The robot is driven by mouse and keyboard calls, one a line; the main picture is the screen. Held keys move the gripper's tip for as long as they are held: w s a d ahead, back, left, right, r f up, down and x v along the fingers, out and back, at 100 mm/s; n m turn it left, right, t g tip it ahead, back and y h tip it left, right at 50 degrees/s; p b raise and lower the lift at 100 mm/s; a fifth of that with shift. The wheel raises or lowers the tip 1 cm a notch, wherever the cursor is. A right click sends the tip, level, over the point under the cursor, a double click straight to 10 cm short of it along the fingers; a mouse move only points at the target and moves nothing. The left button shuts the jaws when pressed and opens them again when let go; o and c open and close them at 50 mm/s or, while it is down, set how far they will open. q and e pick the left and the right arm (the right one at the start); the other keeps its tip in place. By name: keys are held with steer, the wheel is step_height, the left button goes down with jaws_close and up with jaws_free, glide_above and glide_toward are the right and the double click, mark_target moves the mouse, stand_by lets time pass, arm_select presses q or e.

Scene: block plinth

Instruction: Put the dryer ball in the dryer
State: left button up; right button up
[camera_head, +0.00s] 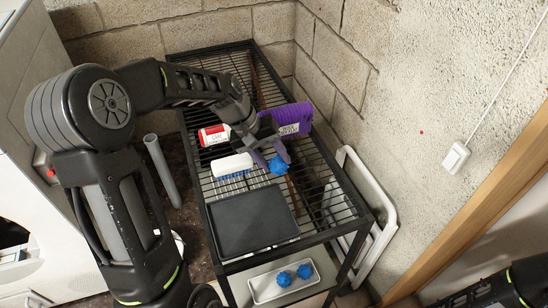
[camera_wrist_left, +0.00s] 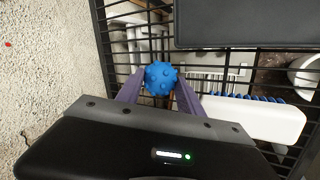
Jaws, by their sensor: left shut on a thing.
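A blue knobbly dryer ball (camera_head: 279,165) is between the purple fingertips of my left gripper (camera_head: 269,158), which is shut on it over the black wire rack. In the left wrist view the ball (camera_wrist_left: 161,77) sits between both fingertips of the left gripper (camera_wrist_left: 160,85). Two more blue dryer balls (camera_head: 284,279) (camera_head: 305,271) lie in a white tray (camera_head: 262,291) low at the front of the rack. A white machine (camera_head: 22,272) with a dark opening stands at the left edge, mostly cut off; it may be the dryer. My right gripper is outside both views.
The black wire rack (camera_head: 330,212) carries a dark flat tray (camera_head: 250,221), a white brush with blue bristles (camera_head: 232,165), a red-and-white bottle (camera_head: 214,135) and a purple container (camera_head: 290,119). A grey pipe (camera_head: 161,170) stands left of it. Block walls close the back and right.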

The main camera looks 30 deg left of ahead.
arm_select(q)
steer(key=shift+f, duration=0.2)
steer(key=o, duration=1)
steer(key=shift+o, duration=0.2)
steer(key=shift+r, duration=0.1)
steer(key=shift+r, duration=0.1)
steer(key=shift+r, duration=0.15)
steer(key=v, duration=1.2)
steer(key=shift+s, duration=0.1)
steer(key=shift+c, duration=0.3)
